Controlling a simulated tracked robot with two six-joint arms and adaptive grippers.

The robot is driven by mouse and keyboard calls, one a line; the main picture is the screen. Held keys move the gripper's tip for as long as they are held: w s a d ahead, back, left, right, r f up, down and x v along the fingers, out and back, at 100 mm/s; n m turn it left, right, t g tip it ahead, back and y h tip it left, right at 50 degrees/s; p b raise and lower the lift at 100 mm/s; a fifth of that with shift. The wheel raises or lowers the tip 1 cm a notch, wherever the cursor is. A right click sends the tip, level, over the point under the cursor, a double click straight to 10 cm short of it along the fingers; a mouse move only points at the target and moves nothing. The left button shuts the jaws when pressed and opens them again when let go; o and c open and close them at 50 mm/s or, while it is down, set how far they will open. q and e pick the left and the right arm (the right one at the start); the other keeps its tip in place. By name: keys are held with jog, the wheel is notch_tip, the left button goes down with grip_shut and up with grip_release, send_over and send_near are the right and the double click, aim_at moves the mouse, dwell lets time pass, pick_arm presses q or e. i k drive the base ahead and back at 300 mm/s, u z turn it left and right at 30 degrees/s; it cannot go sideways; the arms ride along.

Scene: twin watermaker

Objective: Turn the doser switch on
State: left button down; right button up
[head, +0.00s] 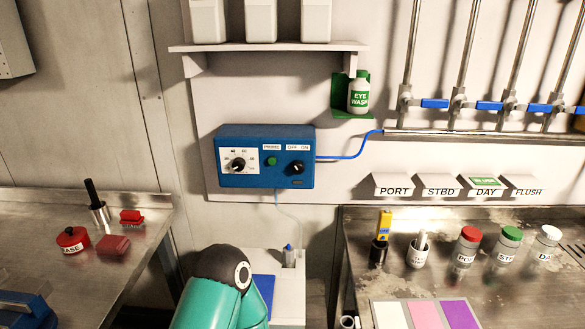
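The doser is a blue box (265,181) on the wall, left of centre in the head view. Its switch is a black rotary knob (296,168) at the right of the face, under an OFF ON label (298,147). The knob's pointing direction is too small to tell surely. A green button (271,161) under a PRIME label and a larger black dial (238,165) on a white scale sit left of it. A teal arm link of mine with a dark joint rises below the box, apart from it. Neither gripper shows.
A shelf (268,47) with white containers is above the doser. An eye wash bottle (359,95) hangs right, near a blue tube (362,146). Metal benches stand left (130,245) and right (390,275), holding several small items. The wall in front of the doser is unobstructed.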

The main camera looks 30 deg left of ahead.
aim_at(297, 166)
jog(key=u, duration=2.2)
jog(key=k, duration=0.2)
jog(key=z, duration=1.35)
jog(key=k, duration=1)
jog(key=u, duration=0.15)
jog(key=i, duration=0.85)
